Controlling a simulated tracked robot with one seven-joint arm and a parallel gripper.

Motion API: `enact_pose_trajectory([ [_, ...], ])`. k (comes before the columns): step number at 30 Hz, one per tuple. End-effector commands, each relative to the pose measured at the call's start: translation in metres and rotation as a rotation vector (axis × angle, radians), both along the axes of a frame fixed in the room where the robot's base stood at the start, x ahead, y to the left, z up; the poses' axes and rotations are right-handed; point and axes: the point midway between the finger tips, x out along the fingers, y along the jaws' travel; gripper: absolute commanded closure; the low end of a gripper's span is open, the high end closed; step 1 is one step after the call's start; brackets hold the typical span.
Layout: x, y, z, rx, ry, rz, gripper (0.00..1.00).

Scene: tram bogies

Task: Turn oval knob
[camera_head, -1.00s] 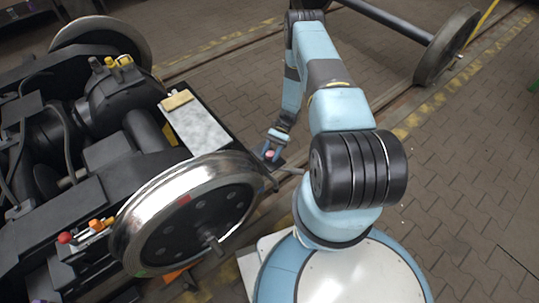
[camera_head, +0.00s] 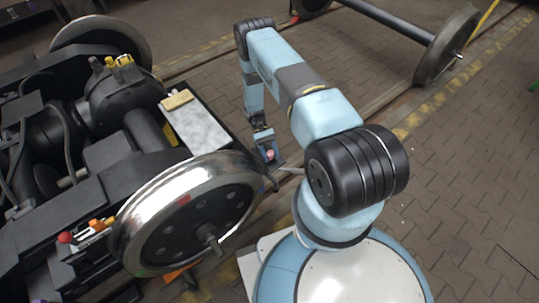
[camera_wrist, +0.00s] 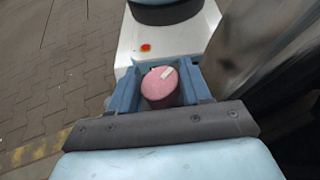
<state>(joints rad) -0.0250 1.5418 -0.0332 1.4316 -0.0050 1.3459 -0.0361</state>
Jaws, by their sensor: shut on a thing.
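The oval knob (camera_wrist: 160,87) shows in the wrist view as a pinkish-red piece with a rounded top and a pale mark on it. In the head view it is a small pink spot (camera_head: 269,154) beside the wheel at the end of the bogie frame. My gripper (camera_wrist: 160,84) is shut on it, with a blue finger on its left and right sides. In the head view my gripper (camera_head: 268,153) reaches down to it from above. The knob's lower part and its mount are hidden.
The large steel wheel (camera_head: 190,213) of the dark bogie stands close to the left of my gripper. A light plate (camera_head: 196,126) with a yellowish block (camera_head: 177,100) lies on the bogie. Another wheelset (camera_head: 446,45) is at the back right. Paved floor at right is clear.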

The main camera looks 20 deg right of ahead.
Motion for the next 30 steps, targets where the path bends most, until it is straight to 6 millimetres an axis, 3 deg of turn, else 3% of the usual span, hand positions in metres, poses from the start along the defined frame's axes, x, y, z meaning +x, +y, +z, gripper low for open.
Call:
enact_pose_trajectory([
  [15, -0.0028, 0.0004, -0.0001, 0.001, 0.006, 0.374, 0.82],
  [30, -0.0021, -0.0001, -0.0001, 0.001, 0.004, 0.463, 0.82],
])
